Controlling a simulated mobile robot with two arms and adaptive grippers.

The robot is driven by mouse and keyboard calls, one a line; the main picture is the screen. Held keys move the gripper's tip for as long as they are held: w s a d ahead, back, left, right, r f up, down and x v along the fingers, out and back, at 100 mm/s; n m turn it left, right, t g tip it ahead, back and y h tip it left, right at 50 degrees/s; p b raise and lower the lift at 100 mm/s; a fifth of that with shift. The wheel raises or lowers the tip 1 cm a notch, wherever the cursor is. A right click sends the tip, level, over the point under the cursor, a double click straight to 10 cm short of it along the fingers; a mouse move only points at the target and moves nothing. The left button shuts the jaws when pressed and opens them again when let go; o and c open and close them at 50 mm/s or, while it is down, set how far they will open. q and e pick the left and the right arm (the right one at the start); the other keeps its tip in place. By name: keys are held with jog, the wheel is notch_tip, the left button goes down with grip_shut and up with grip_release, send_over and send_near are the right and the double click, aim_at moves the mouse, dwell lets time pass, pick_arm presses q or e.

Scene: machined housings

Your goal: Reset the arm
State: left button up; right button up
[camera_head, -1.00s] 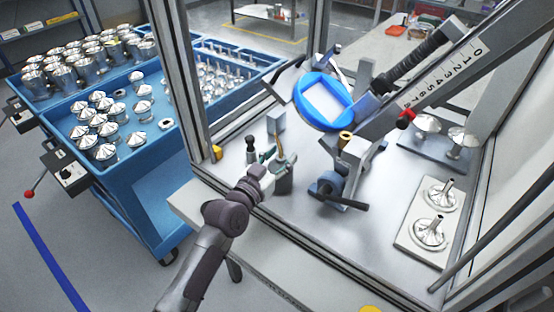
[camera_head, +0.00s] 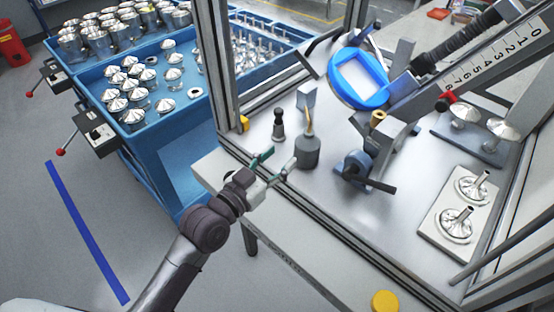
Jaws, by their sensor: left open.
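My left arm comes in from the bottom left. Its gripper (camera_head: 277,161) is open and empty at the front edge of the workstation. One fingertip shows close beside a dark grey pot (camera_head: 307,153) with a thin brush-like stem standing in it; I cannot tell if they touch. My right gripper is not in view.
A small dark peg (camera_head: 279,125) stands behind the gripper. A clamp fixture with a blue ring (camera_head: 345,92) is further right. A white plate (camera_head: 437,226) holds two shiny flanged parts. A blue cart (camera_head: 150,135) carries many metal housings at left. Floor at lower left is clear.

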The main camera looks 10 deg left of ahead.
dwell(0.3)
pick_arm(q)
jog(key=s+a+f+n+g+y, duration=0.1)
jog(key=s+a+f+g+y, duration=0.35)
jog(key=s+f, duration=0.45)
jog(key=s+a+f+n+g+y, duration=0.2)
jog(key=s+a+f+g, duration=0.25)
jog(key=s, duration=0.35)
jog(key=s+a+f+n+g+y, duration=0.1)
jog(key=s+a+f+g+y, duration=0.2)
jog(key=s+a, duration=0.35)
jog(key=s+d+f+g, duration=0.1)
jog(key=s+f, duration=0.2)
jog(key=f, duration=2.4)
jog(key=s+a+f+g, duration=0.1)
jog(key=s+a+f, duration=0.1)
jog(key=s+f, duration=1.3)
jog(key=shift+s+a+f, duration=0.3)
jog(key=shift+s+a, duration=0.1)
jog(key=shift+s, duration=0.3)
